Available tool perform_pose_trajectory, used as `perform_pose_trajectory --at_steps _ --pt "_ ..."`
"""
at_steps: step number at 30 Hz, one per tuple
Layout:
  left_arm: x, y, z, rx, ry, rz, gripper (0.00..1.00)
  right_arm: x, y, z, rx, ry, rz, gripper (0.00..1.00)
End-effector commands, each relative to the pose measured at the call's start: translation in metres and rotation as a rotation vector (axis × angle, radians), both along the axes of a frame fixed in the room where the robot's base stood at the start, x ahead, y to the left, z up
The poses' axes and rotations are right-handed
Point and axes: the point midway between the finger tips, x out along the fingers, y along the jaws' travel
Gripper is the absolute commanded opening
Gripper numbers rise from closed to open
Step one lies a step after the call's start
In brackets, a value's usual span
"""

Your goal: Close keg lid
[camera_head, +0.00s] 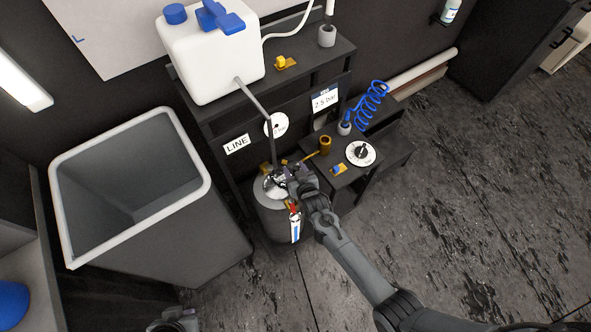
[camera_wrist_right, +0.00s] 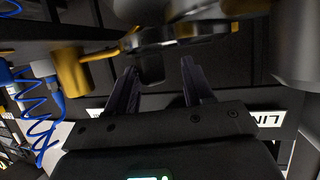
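The dark keg (camera_head: 268,218) stands on the floor by the bench, with a red-and-white label on its front. Its silvery top (camera_head: 268,188) is partly hidden by my right gripper (camera_head: 288,178), which is at the keg's upper rim. In the right wrist view my right gripper (camera_wrist_right: 158,88) has its two fingers apart. A dark piece (camera_wrist_right: 150,68) hangs at the gap between them, under a dark rounded part (camera_wrist_right: 190,38). I cannot tell whether the fingers touch it, or how far the lid is open.
A large grey bin (camera_head: 130,180) stands left of the keg. A white tank (camera_head: 210,55) sits on the bench behind, with a grey tube running down to the keg. A gold fitting (camera_head: 325,145), dial (camera_head: 360,153) and blue coiled hose (camera_head: 371,103) are to the right. The right floor is clear.

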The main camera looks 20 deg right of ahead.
Motion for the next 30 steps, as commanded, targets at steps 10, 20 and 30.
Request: perform_pose_trajectory --at_steps 10,20,30 --pt "0.000 -0.002 0.005 -0.008 0.000 0.005 0.00 -0.007 -0.001 0.003 -0.001 0.001 -0.003 0.51" --pt "0.000 0.000 0.025 -0.001 0.000 0.001 0.00 -0.055 -0.001 0.024 -0.001 0.003 -0.002 0.51" --pt "0.000 0.001 0.036 0.006 -0.001 -0.004 0.00 -0.094 0.000 0.040 0.000 0.000 -0.001 0.51"
